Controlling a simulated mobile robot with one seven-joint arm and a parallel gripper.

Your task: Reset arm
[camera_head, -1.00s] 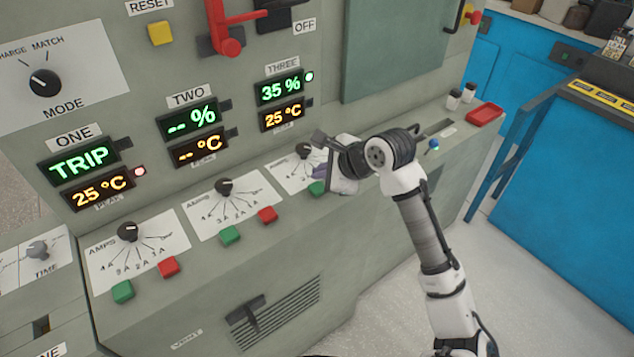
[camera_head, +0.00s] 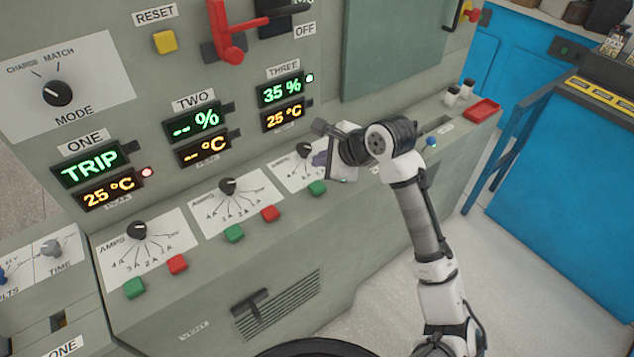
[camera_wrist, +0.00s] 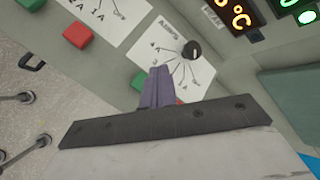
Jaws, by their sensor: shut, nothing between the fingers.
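My gripper (camera_head: 321,158) is over the sloped panel at the column labelled THREE, close to its amps dial (camera_head: 304,150). In the wrist view its purple-grey fingers (camera_wrist: 157,88) are together and empty, in front of the amps label sheet. The green button (camera_head: 317,188) of that column shows just below the gripper and also in the wrist view (camera_wrist: 139,80). My white and grey arm reaches up from the lower right. The red button of column THREE is not visible in the head view, where my gripper stands in front of that area.
Display ONE (camera_head: 88,164) reads TRIP with a red lamp. Display THREE (camera_head: 282,88) reads 35 %. A red lever (camera_head: 226,35) sticks out above. A red tray (camera_head: 483,109) and small jars (camera_head: 459,94) stand on the ledge at right. Open floor lies right of the console.

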